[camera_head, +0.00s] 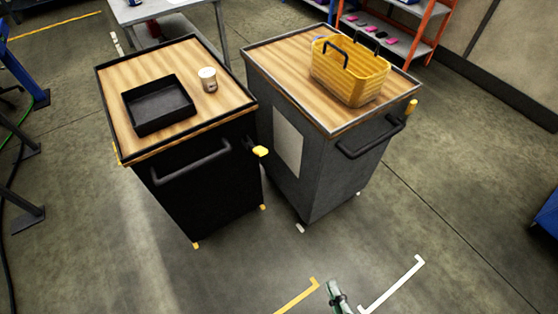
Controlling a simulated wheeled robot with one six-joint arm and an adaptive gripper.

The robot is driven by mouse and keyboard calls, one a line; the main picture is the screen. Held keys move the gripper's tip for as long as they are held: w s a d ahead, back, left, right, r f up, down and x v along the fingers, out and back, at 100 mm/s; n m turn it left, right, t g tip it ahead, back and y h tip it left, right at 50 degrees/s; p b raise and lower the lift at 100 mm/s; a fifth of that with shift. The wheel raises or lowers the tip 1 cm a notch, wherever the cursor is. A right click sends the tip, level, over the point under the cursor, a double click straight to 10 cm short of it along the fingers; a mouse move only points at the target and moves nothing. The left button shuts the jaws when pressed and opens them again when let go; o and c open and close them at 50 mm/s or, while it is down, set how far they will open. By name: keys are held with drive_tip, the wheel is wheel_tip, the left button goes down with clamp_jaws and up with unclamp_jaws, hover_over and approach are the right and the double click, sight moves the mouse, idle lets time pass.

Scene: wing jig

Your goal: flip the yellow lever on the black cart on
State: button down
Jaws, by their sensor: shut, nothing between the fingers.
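The yellow lever (260,151) sticks out at the cart's upper right front corner, beside the handle, and points outward to the right. My gripper (333,285) shows small at the bottom edge, right of centre. It is shut and empty, well apart from the lever and below it in the picture. Most of my arm is out of view.
A black tray (158,104) and a paper cup (208,79) stand on the black cart. The floor in front is clear.

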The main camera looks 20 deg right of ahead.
drive_tip(key=w+f+n+t+y, duration=0.1)
drive_tip(key=w+f+n, duration=0.3)
drive_tip(key=w+n, duration=0.9)
drive_tip(key=w+a+f+n+t+y, duration=0.1)
drive_tip(key=w+f+n+y, duration=0.3)
drive_tip(key=w+n, duration=1)
drive_tip(key=w+t, duration=0.1)
drive_tip(key=w, duration=0.5)
drive_tip(key=shift+a+f+n, duration=0.15)
drive_tip(key=shift+a+n, duration=0.15)
approach(255, 148)
wheel_tip(255, 148, down, 2)
drive_tip(key=w, duration=0.3)
drive_tip(key=shift+w+a+r, duration=0.1)
drive_tip(key=shift+w+r, duration=0.15)
drive_tip(key=shift+r, duration=0.45)
drive_tip(key=shift+w+r, duration=0.25)
drive_tip(key=shift+r, duration=0.45)
drive_tip(key=shift+w+r, duration=0.1)
